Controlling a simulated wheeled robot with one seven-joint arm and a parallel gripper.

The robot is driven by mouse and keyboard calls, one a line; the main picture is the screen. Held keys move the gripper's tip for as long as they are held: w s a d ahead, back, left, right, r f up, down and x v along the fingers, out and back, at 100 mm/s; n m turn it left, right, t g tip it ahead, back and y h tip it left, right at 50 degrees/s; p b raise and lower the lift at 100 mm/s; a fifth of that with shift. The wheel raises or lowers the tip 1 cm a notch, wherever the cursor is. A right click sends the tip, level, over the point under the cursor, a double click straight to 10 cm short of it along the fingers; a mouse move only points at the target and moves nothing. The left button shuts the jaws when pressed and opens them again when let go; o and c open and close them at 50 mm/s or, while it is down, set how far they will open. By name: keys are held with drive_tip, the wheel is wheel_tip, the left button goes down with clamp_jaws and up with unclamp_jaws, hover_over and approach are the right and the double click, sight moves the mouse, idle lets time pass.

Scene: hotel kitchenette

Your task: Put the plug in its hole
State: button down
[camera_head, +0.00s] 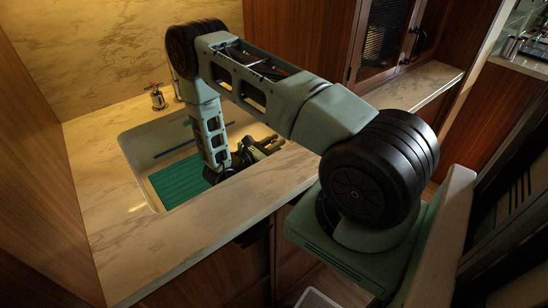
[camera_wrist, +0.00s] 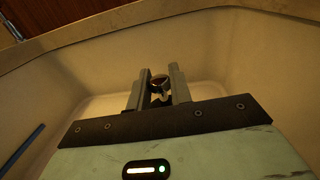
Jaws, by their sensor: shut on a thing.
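My gripper (camera_wrist: 160,82) is inside the pale sink basin (camera_wrist: 225,50), its two fingers closed on a small shiny round metal piece, the plug (camera_wrist: 160,90). Only part of the plug shows between the fingertips. In the head view my gripper (camera_head: 262,148) is at the right side of the sink (camera_head: 140,190), near the front counter edge, and the plug cannot be made out there. The drain hole is not visible in either view.
A green ribbed mat (camera_head: 178,182) lies in the left part of the sink. A thin blue strip (camera_wrist: 22,150) shows at the left of the wrist view. A tap fitting (camera_head: 157,97) stands behind the sink. The marble counter (camera_head: 190,235) in front is clear.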

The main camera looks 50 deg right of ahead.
drive_tip(key=shift+f+b, duration=0.3)
drive_tip(key=shift+f, duration=1.5)
drive_tip(key=c, duration=1.3)
unclamp_jaws()
drive_tip(key=shift+f, duration=0.1)
drive_tip(key=shift+o, duration=0.2)
drive_tip(key=shift+r, duration=0.2)
drive_tip(key=a, duration=0.4)
drive_tip(key=w+a+b, duration=0.1)
drive_tip(key=a, duration=0.3)
drive_tip(key=w+a, duration=0.1)
drive_tip(key=a, duration=0.2)
drive_tip(key=shift+a+f+b, duration=0.1)
drive_tip(key=shift+a+b, duration=0.2)
drive_tip(key=shift+a, duration=0.1)
